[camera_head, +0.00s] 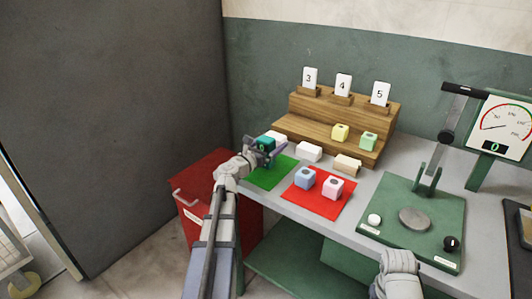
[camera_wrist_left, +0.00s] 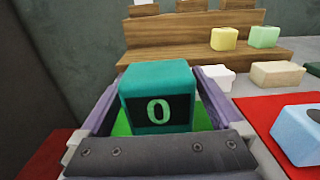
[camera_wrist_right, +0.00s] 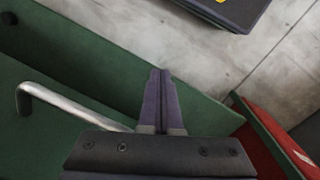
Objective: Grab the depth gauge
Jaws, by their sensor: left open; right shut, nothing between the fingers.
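The depth gauge looks to be the teal block with a dark display reading 0 (camera_wrist_left: 157,98); it also shows small in the head view (camera_head: 264,145), above the far left of the green mat (camera_head: 268,177). My left gripper (camera_head: 262,152) is open around it, with one finger on each side in the left wrist view. I cannot tell whether the fingers touch it. My right gripper (camera_wrist_right: 160,75) is shut and empty; in the right wrist view it points down beside a green panel, over the floor.
A red mat (camera_head: 318,203) holds a blue block (camera_head: 305,179) and a pink block (camera_head: 333,188). A white block (camera_head: 309,151) and a tan block (camera_head: 346,164) lie before the wooden stepped stand (camera_head: 300,131). A green press (camera_head: 421,200) stands right, a red bin (camera_head: 188,215) left.

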